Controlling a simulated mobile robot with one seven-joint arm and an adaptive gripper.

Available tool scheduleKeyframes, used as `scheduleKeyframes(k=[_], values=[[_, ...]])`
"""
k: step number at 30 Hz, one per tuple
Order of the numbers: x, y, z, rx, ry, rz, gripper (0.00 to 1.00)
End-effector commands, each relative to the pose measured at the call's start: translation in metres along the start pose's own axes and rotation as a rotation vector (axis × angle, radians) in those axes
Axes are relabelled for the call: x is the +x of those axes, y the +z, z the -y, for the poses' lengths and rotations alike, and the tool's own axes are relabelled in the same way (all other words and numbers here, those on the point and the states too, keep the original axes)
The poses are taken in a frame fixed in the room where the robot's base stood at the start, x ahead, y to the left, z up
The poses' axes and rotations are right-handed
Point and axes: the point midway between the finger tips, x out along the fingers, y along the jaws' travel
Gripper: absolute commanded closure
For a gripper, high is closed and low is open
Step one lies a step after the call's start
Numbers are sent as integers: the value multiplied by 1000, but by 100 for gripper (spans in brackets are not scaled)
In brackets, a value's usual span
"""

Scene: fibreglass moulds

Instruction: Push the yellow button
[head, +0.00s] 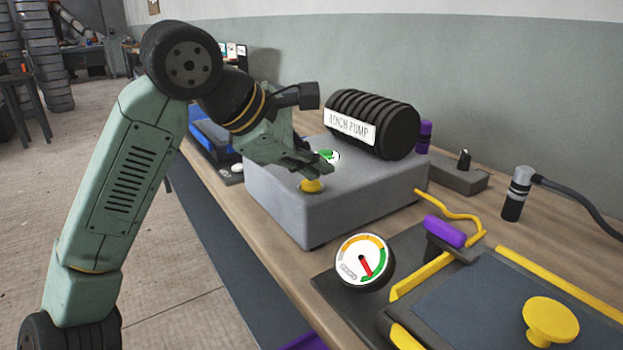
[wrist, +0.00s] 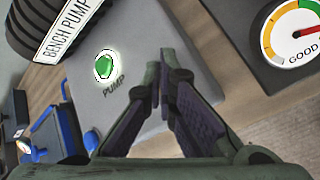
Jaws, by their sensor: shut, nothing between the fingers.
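The yellow button (head: 312,186) sits on the front part of the grey pump box (head: 335,205) on the workbench. My gripper (head: 322,169) is shut and empty. In the head view its fingertips are just above and slightly right of the button; I cannot tell whether they touch it. In the wrist view my shut fingertips (wrist: 160,75) point over the grey box (wrist: 135,50), and the yellow button does not show there. A green lit button (wrist: 104,66) labelled PUMP lies left of the fingers; it also shows behind my gripper in the head view (head: 328,156).
The black ribbed bench pump (head: 372,122) stands on the box behind my gripper. A round gauge (head: 361,258) is in front of the box. A purple-handled clamp (head: 445,231) and yellow knob (head: 550,322) stand at right. Blue items (head: 212,135) lie at left.

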Motion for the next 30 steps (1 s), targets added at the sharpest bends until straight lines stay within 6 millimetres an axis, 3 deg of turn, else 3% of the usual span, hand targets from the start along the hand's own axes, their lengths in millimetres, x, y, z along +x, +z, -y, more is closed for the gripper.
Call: scheduleKeyframes(k=[5,22,30], values=[[-3,2,-2,0,0,0,100],[-41,30,-30,0,1,1,100],[-42,31,-30,0,0,2,100]])
